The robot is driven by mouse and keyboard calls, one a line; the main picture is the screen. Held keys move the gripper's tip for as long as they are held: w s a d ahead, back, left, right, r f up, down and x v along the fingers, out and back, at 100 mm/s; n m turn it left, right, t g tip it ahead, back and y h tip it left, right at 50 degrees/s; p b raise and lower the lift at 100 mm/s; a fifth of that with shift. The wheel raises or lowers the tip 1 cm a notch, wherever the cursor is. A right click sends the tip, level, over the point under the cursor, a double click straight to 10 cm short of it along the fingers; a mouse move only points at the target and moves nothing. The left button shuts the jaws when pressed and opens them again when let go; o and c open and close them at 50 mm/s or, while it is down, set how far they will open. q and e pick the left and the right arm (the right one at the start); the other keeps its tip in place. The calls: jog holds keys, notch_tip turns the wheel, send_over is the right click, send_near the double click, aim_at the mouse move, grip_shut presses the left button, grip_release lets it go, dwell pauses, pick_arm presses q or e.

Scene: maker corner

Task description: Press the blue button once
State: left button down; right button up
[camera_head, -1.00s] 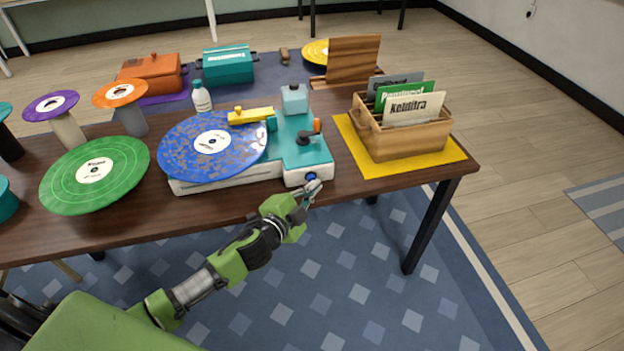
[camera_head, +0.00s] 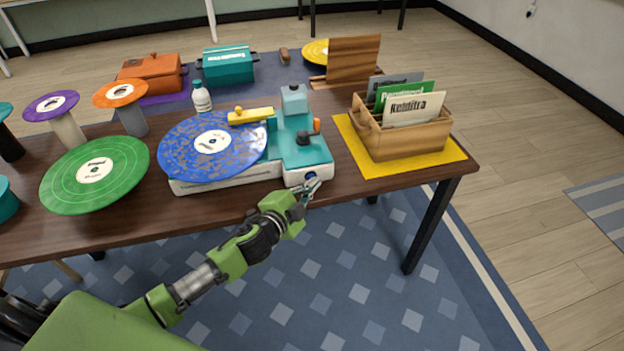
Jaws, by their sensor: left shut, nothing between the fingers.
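The white and teal record player (camera_head: 230,181) stands near the table's front edge, with a blue speckled record (camera_head: 185,150) on it. The blue button (camera_head: 311,177) is on the front face at its right end, small and partly covered by my fingertips. My left gripper (camera_head: 313,185) is shut and empty, its tips at or just in front of the button. I cannot tell whether they touch it or whether it is pushed in. My right gripper is not in view.
A wooden crate (camera_head: 408,143) with record sleeves stands on a yellow mat (camera_head: 432,166) to the right. A green record (camera_head: 70,185) lies at the left. A white bottle (camera_head: 201,98) stands behind the player. The floor in front of the table is clear.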

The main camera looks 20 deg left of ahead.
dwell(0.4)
pick_arm(q)
jog(key=shift+s+d, duration=0.45)
jog(key=shift+s, duration=0.3)
jog(key=shift+s+d+p, duration=0.2)
jog(key=shift+s+d, duration=0.55)
jog(key=shift+s, duration=0.3)
jog(key=shift+s+d+p, duration=0.15)
jog(key=shift+s+d, duration=0.55)
jog(key=shift+s, duration=0.35)
jog(key=shift+f, duration=0.1)
